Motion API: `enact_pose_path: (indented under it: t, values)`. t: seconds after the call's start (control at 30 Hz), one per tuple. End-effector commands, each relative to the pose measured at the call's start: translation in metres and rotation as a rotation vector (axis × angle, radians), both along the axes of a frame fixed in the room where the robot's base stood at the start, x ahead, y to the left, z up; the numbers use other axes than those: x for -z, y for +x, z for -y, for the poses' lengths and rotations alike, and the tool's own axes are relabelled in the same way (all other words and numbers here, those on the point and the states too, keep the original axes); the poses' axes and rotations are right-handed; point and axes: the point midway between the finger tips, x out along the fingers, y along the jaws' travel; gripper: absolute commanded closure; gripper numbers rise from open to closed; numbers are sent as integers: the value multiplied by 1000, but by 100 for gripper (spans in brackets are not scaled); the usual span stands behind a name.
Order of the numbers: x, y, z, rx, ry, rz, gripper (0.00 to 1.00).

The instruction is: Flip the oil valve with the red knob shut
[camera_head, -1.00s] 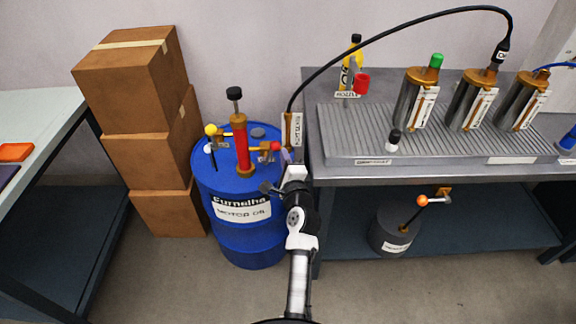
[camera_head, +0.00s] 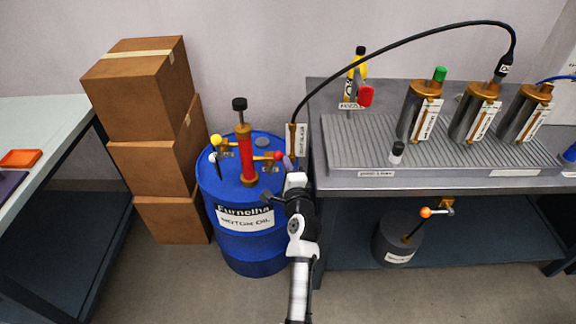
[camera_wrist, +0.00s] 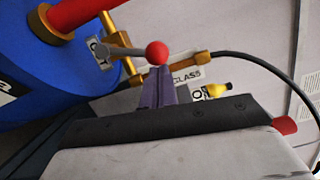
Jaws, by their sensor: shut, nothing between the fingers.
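The blue oil drum (camera_head: 232,205) stands between the boxes and the bench, with a red-bodied pump (camera_head: 246,155) upright on top. The valve's red knob (camera_head: 278,155) is at the drum's right side. In the wrist view the red knob (camera_wrist: 157,53) sits on the end of a grey lever (camera_wrist: 122,51) that reaches out sideways from a brass valve (camera_wrist: 110,30). My gripper (camera_head: 288,163) is just right of the knob. Its purple fingers (camera_wrist: 158,88) are shut and empty, with tips close below the knob in the wrist view; I cannot tell whether they touch it.
Levers with yellow (camera_head: 216,140) and white (camera_head: 213,158) knobs are on the drum's left side. A brass nozzle holder (camera_head: 291,136) with a black hose stands at the bench corner. The grey bench (camera_head: 330,184) is close right of my arm. Cardboard boxes (camera_head: 165,165) stand left.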

Motion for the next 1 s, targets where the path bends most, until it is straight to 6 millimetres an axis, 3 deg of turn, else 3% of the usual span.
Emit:
enact_pose_path:
  t: [0.6, 1.0]
  values:
    - [-16, 0, -23, -3, -317, -1, 100]
    - [-16, 0, -29, -2, -402, -1, 100]
